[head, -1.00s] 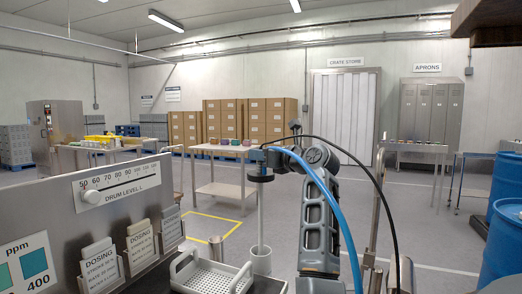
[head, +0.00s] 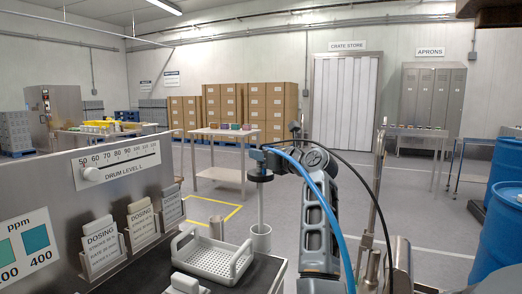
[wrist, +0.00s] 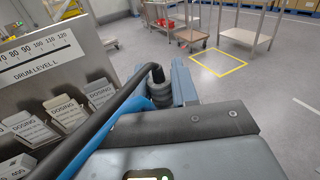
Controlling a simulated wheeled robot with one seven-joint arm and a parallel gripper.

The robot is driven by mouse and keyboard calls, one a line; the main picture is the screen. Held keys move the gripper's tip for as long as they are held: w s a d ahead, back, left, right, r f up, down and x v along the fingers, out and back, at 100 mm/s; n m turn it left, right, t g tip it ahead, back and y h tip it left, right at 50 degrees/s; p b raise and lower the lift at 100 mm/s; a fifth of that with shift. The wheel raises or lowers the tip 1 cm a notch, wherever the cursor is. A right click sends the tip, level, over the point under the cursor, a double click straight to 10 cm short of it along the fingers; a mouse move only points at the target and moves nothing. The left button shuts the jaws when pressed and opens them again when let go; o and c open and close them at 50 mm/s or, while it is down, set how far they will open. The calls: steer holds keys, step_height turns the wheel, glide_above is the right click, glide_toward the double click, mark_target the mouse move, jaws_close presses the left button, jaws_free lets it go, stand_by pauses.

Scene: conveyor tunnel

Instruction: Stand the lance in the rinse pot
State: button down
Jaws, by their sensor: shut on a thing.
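My gripper (head: 262,160) is shut on the upper part of the lance (head: 260,205), a thin white rod with a dark disc-like collar near its top. The lance hangs about upright. Its lower end passes behind the front rim of the rinse pot (head: 261,243), a white cup at the back right of the dark counter, and appears to be inside its mouth. The tip is hidden, so I cannot tell whether it touches the bottom. In the wrist view, my gripper (wrist: 180,85) is partly hidden by hose and wrist; the pot is not visible there.
A white perforated basket (head: 213,256) stands just left of the pot. A grey metal cup (head: 216,228) is behind it. The dosing panel (head: 110,180) rises on the left. Blue drums (head: 502,225) stand at the right.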

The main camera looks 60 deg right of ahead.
mark_target(261, 207)
steer(key=shift+f, duration=1.15)
steer(key=shift+f+b, duration=2.55)
steer(key=shift+f, duration=4.85)
steer(key=c, duration=0.8)
jaws_free()
steer(key=shift+f, duration=0.1)
steer(key=shift+v, duration=3.9)
